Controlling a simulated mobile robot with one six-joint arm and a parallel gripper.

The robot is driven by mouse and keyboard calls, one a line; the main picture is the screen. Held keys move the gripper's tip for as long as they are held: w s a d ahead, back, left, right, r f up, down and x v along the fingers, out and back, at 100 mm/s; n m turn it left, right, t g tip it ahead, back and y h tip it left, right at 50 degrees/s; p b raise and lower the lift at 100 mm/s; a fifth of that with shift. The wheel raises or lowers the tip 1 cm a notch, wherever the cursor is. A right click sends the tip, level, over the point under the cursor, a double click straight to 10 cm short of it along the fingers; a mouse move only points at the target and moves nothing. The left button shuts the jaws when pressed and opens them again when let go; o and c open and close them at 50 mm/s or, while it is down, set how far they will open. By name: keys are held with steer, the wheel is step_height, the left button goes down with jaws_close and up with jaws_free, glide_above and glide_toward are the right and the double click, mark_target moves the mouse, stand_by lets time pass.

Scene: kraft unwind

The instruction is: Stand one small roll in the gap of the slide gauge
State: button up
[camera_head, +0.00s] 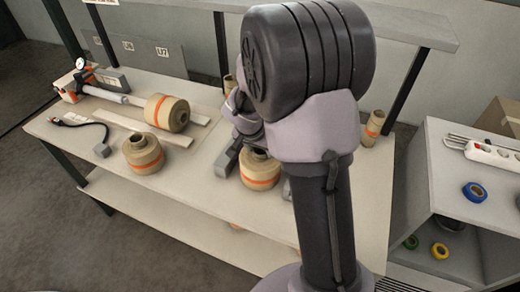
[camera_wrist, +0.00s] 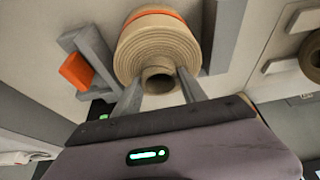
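A small brown kraft roll with an orange band (camera_head: 260,168) stands upright on the bench, partly hidden by my arm. The same roll (camera_wrist: 158,42) fills the middle of the wrist view, its narrow core toward me. My gripper (camera_wrist: 161,74) has one finger at each side of that core, and both tips appear to touch it. The grey slide gauge (camera_wrist: 88,45) has one jaw left of the roll and another at its right, with an orange block on the left one. In the head view a grey jaw (camera_head: 228,158) shows left of the roll; the gripper's fingers are hidden there.
Another banded roll (camera_head: 143,155) stands to the left, and one (camera_head: 168,113) lies on its side by pale rails (camera_head: 150,128). A dial tool (camera_head: 78,80) and black cable lie at far left. A thin roll (camera_head: 373,128) stands at the right end. A side cart (camera_head: 455,180) holds tapes.

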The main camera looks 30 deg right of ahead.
steer(key=o, duration=0.4)
steer(key=shift+c, duration=0.2)
steer(key=shift+r, duration=0.2)
steer(key=p+v, duration=0.4)
steer(key=v, duration=0.7)
steer(key=s+a+r+n+t+y, duration=0.1)
steer(key=s+a+r+n+y, duration=0.1)
steer(key=s+a+r, duration=0.2)
steer(key=s+a+r+n+t+y, duration=0.1)
steer(key=s+a+r+n, duration=0.1)
steer(key=s+a, duration=0.4)
steer(key=s+a+r+n+t+y, duration=0.1)
steer(key=s+a+r, duration=0.4)
steer(key=s, duration=0.5)
steer(key=shift+s+a+r+n+y, duration=0.25)
steer(key=shift+r+n+y, duration=0.2)
steer(key=shift+y, duration=0.35)
